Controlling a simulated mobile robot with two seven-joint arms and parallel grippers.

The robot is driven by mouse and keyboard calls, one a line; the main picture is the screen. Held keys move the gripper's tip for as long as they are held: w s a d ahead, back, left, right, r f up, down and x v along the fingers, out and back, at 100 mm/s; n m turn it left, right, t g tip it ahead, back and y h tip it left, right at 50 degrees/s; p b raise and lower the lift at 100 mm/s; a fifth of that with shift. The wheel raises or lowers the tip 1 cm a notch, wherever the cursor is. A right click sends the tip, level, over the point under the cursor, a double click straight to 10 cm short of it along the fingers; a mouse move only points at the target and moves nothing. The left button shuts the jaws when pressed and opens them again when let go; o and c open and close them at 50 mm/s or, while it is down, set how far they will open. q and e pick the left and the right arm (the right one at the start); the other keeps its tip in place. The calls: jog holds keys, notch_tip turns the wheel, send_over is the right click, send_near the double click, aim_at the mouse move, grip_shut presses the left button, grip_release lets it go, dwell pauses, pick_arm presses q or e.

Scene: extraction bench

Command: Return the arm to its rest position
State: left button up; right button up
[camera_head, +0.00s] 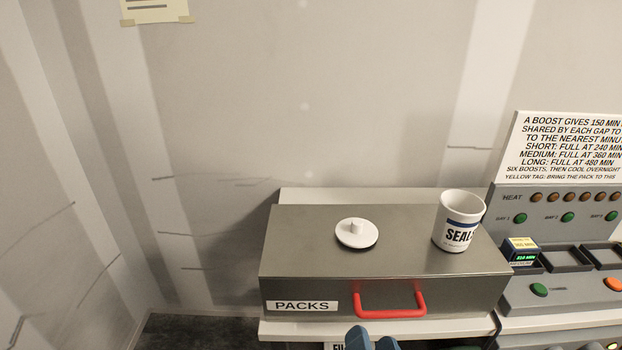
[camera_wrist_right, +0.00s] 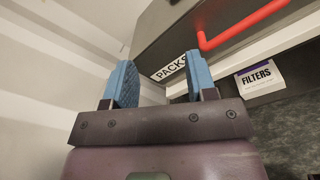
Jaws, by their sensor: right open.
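My right gripper (camera_head: 372,338) shows at the bottom edge of the head view as blue fingertips, just below and in front of the red handle of the metal box. In the right wrist view its two blue fingers (camera_wrist_right: 160,82) stand apart with nothing between them. The box labelled PACKS (camera_head: 300,262) lies beyond the fingers. Its red handle (camera_head: 390,312) is apart from them as far as I can see; it also shows in the wrist view (camera_wrist_right: 240,26). My left gripper is in neither view.
A white SEALS cup (camera_head: 463,206) and a white knobbed lid (camera_head: 356,233) sit on the box. A control panel (camera_head: 560,290) with buttons and slots, one holding a small lit pack (camera_head: 521,252), stands at right. The left side is open to the wall.

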jog(key=w+d+f+m+g+y, duration=0.1)
jog(key=d+f+m+g, duration=0.1)
jog(key=f+m, duration=0.55)
jog(key=w+d+f+m+g, duration=0.1)
jog(key=d+f+m, duration=0.25)
jog(key=m, duration=0.75)
jog(key=s+d+f+m+g+h, duration=0.1)
jog(key=s+d+f+m, duration=0.2)
jog(key=d+f+m, duration=0.2)
jog(key=s+d+f+m+g+h, duration=0.1)
jog(key=s+d+f+m, duration=0.2)
jog(key=d+f+m, duration=0.2)
jog(key=d+f, duration=0.2)
jog(key=d, duration=0.1)
jog(key=shift+d+f+g+h, duration=0.25)
jog(key=shift+g+h, duration=0.15)
jog(key=shift+c, duration=0.9)
jog(key=shift+d, duration=0.1)
